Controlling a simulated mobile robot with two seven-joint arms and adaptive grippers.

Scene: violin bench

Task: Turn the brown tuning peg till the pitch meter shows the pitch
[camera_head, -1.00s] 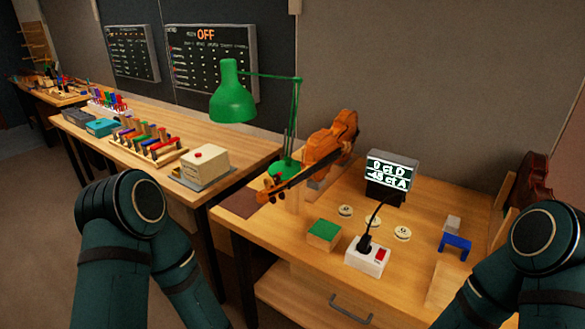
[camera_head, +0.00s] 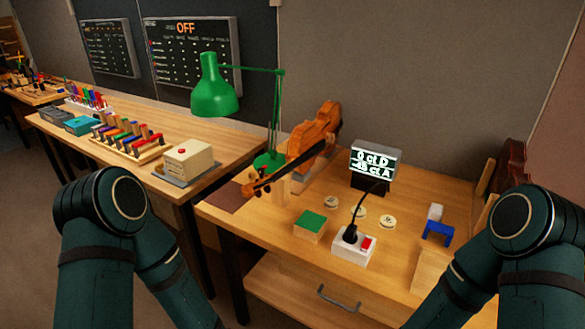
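The violin (camera_head: 312,137) lies propped on a stand on the right-hand bench, its scroll end (camera_head: 256,186) pointing toward the front left. Small tuning pegs sit at the scroll end, but they are too small to tell the brown one apart. The pitch meter (camera_head: 376,160) stands behind the power strip and reads "0 ct D" and "-45 ct A". Both my arms show at the lower left and lower right, but neither gripper is in view.
A green lamp (camera_head: 215,90) stands beside the violin. A green-topped block (camera_head: 310,224), a white power strip (camera_head: 354,246) with a black plug, several round discs (camera_head: 387,221) and a blue stand (camera_head: 438,232) occupy the bench. A left bench (camera_head: 150,115) holds a beige box (camera_head: 188,158).

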